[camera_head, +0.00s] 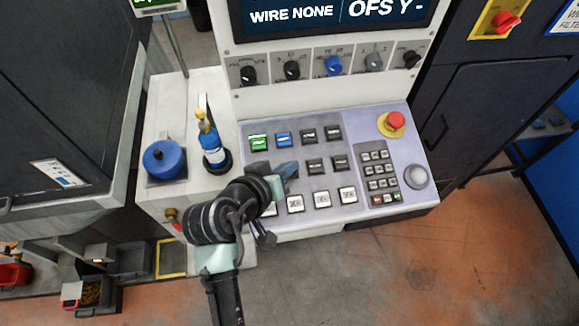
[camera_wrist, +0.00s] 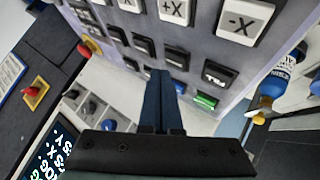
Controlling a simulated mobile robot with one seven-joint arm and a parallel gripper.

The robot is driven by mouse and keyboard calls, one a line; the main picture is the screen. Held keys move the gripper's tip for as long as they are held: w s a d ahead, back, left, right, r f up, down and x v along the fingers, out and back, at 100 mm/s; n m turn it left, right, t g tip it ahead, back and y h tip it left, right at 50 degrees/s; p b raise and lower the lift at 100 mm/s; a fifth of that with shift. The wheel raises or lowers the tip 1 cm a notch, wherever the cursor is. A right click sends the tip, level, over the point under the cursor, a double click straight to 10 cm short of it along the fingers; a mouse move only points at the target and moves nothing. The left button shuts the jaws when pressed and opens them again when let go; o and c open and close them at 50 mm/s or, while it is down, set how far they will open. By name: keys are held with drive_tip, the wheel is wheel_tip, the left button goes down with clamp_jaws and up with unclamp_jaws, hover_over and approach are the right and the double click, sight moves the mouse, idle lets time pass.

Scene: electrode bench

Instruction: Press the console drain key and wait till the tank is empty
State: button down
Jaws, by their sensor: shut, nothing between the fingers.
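The console key panel (camera_head: 300,185) holds rows of keys: a green key (camera_head: 258,143), a blue key (camera_head: 283,139), several black keys (camera_head: 315,165) and a bottom row of white keys (camera_head: 321,199). My gripper (camera_head: 291,169) is shut and empty, over the middle row of black keys, covering one of them. In the wrist view its fingertips (camera_wrist: 159,73) point at the panel near a black key (camera_wrist: 178,57). I cannot tell if they touch it. Which key is the drain key is not readable. I cannot make out the tank or its level.
A red emergency button (camera_head: 395,121) and a keypad (camera_head: 377,175) are on the panel's right. Knobs (camera_head: 291,70) and a screen (camera_head: 330,12) are above. A blue bottle (camera_head: 211,145) and a blue round cap (camera_head: 163,159) stand left. Open floor (camera_head: 420,260) lies in front.

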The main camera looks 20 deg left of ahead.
drive_tip(key=shift+f, duration=0.1)
idle(0.5)
drive_tip(key=shift+w+f, duration=0.1)
drive_tip(key=shift+f, duration=0.2)
drive_tip(key=shift+a+f+b, duration=0.1)
drive_tip(key=shift+f+b, duration=0.3)
drive_tip(key=shift+b, duration=0.1)
idle(0.7)
drive_tip(key=shift+r+p, duration=0.8)
drive_tip(key=r+p, duration=0.3)
drive_tip(key=s+r+p, duration=0.1)
drive_tip(key=r, duration=0.1)
drive_tip(key=shift+d+p, duration=0.4)
